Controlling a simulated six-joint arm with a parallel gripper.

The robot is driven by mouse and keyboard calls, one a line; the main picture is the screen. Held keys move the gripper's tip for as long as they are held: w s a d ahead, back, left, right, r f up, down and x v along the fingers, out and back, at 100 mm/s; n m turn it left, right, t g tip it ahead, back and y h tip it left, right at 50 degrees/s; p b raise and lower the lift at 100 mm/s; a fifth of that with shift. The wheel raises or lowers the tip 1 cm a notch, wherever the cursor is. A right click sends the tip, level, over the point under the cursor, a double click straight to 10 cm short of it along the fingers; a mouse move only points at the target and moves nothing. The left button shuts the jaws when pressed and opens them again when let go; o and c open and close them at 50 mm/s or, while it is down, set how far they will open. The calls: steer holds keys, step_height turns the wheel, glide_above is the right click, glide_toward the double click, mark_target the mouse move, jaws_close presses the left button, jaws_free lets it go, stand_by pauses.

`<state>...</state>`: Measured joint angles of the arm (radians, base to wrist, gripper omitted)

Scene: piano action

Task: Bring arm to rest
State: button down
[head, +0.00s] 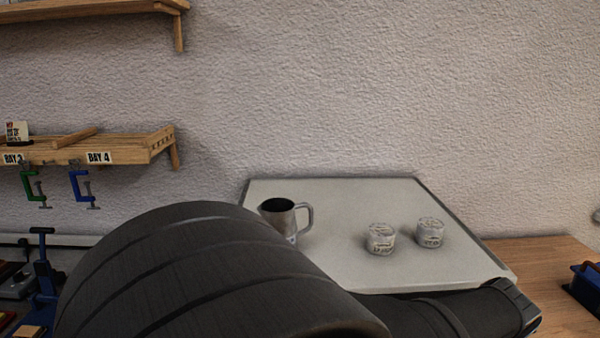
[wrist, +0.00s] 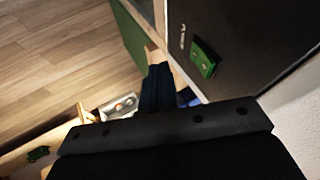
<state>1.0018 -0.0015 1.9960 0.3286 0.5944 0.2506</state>
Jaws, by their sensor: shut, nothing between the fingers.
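My gripper (wrist: 158,78) shows in the wrist view as dark fingers close together, reaching out beyond a black bar with bolt holes. It is shut and holds nothing. In the head view my black arm (head: 200,270) fills the lower middle and runs to the lower right; the gripper itself cannot be made out there.
A pale board (head: 340,195) holds a metal jug (head: 278,217) and two whitish tubs, left (head: 381,239) and right (head: 430,233). My arm hides its front edge. A wooden shelf (head: 130,150) with clamps hangs left. The wrist view shows wood flooring (wrist: 60,55) and a dark panel (wrist: 240,40).

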steer(key=w, duration=0.3)
steer(key=shift+w+r, duration=0.3)
steer(key=shift+w, duration=0.1)
steer(key=shift+s, duration=0.1)
